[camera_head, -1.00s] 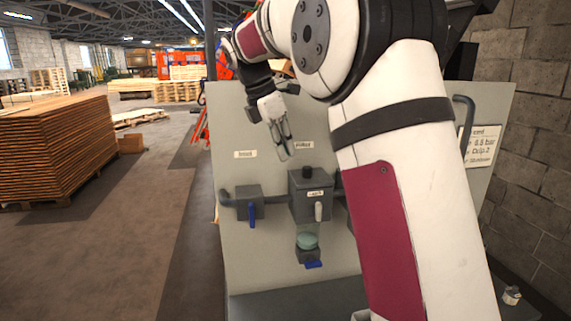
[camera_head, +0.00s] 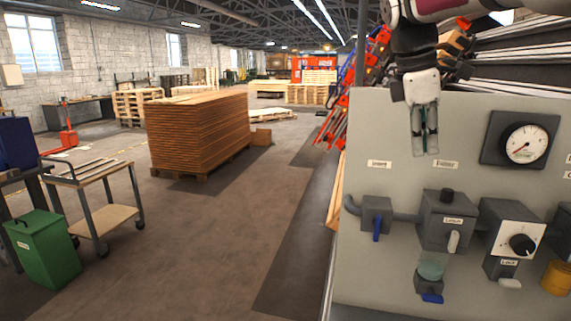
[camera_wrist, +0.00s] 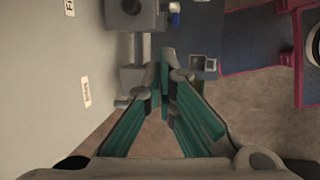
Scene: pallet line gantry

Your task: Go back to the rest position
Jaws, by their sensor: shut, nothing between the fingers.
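My gripper (camera_head: 424,130) is at the upper right of the head view, pointing down in front of the grey control panel (camera_head: 375,120). Its fingers are shut and empty, above the panel's row of fittings and apart from them as far as I can see. In the wrist view my gripper (camera_wrist: 165,90) shows its teal finger pads drawn together at the tips. The wrist view also shows the panel (camera_wrist: 40,70) on the left, with small white labels.
The panel carries a grey box with a light lever (camera_head: 445,220), a blue-handled valve (camera_head: 376,220), a gauge (camera_head: 525,143) and a black knob (camera_head: 522,244). A stacked timber pile (camera_head: 197,133), a cart (camera_head: 100,190) and a green bin (camera_head: 43,250) stand left. Open floor lies between.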

